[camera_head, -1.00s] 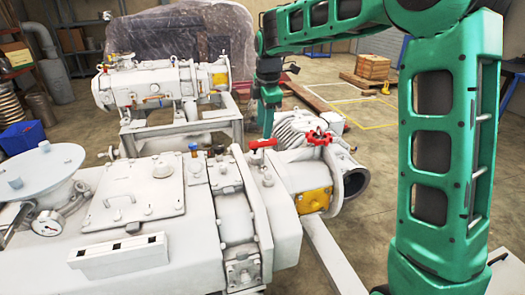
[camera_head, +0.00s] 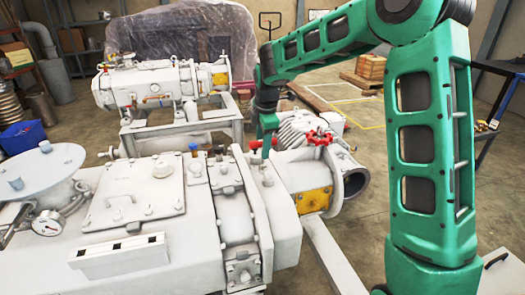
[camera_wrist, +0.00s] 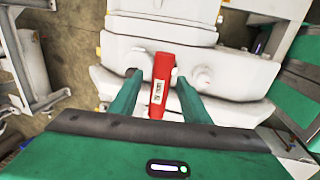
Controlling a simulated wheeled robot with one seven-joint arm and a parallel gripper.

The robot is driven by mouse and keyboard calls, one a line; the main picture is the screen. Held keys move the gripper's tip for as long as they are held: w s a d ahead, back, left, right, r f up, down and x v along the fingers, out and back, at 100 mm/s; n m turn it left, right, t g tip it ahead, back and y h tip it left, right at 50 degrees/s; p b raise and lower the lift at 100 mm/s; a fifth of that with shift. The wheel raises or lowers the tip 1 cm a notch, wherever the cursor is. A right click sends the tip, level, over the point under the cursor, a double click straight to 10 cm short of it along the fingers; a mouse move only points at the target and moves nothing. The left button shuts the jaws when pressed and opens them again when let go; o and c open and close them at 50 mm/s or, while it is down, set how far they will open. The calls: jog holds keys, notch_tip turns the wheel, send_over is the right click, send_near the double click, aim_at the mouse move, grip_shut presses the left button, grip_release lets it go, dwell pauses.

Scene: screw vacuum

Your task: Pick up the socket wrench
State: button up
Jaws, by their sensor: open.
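A red bar-shaped piece with a white label, which looks like the socket wrench (camera_wrist: 160,84), lies between my two fingers in the wrist view. My gripper (camera_wrist: 158,82) is open, with one green finger on each side of it. Gaps show between the fingers and the red piece; I cannot tell how far below the fingertips it is. In the head view, my gripper (camera_head: 267,148) hangs down over the white pump, and only a bit of red (camera_head: 254,144) shows beside it. The rest of the red piece is hidden there.
The large white pump (camera_head: 135,200) fills the lower left. Red valve handles (camera_head: 319,138) stand just right of my gripper. A second white pump (camera_head: 150,85) stands on a frame behind. A blue bin (camera_head: 22,137) is at the left.

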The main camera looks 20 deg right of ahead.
grip_shut()
jog(key=shift+r, duration=0.15)
jog(key=shift+r, duration=0.25)
notch_tip(320, 180, up, 4)
jog(key=shift+f, duration=0.25)
jog(key=s+a+r, duration=0.4)
jog(key=a+r, duration=0.2)
jog(key=a, duration=0.5)
jog(key=shift+r, duration=0.4)
jog(key=shift+s, duration=0.1)
